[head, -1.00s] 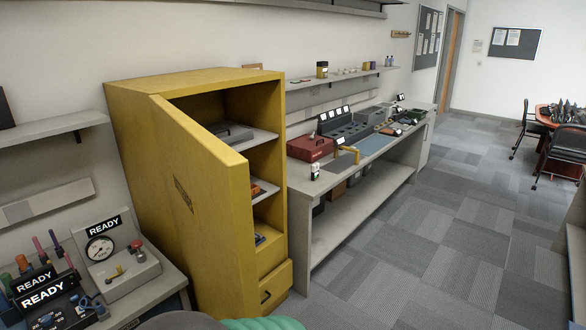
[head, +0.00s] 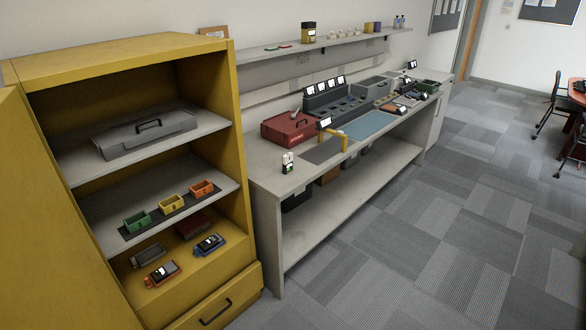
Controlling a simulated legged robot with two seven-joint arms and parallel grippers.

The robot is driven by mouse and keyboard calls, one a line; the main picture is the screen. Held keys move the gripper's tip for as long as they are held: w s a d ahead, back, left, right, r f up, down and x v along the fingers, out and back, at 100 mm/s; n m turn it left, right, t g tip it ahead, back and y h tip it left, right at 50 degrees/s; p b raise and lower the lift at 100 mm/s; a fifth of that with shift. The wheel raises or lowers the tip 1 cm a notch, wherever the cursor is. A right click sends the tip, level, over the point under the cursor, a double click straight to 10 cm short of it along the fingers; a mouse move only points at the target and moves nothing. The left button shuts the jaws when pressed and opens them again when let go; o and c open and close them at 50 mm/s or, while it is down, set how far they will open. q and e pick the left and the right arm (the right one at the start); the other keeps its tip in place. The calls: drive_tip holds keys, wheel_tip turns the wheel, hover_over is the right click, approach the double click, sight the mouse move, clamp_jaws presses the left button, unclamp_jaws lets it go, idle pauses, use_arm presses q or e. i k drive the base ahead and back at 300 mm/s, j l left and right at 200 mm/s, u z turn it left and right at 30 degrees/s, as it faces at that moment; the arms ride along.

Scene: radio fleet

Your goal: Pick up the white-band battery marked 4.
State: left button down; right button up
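A small upright white and dark block with a green patch (head: 288,163) stands near the left end of the long grey bench (head: 262,178). It may be a battery, but any band or number on it is too small to read. I cannot single out a battery marked 4 anywhere in view. Neither of my grippers is in view.
The open yellow cabinet (head: 128,57) at left holds a grey case (head: 147,133), green, yellow and orange bins, and several devices. Its door (head: 50,240) is swung left. A red toolbox (head: 290,128) and a charger rack (head: 338,103) stand on the bench.

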sight(288, 159)
drive_tip(key=i+l, duration=0.35)
drive_tip(key=i, duration=0.2)
drive_tip(key=i+l, duration=0.3)
drive_tip(key=i, duration=0.25)
drive_tip(key=i+l+u, duration=0.1)
drive_tip(key=i+l, duration=0.25)
drive_tip(key=i, duration=0.15)
drive_tip(key=i+l, duration=0.35)
drive_tip(key=i, duration=0.2)
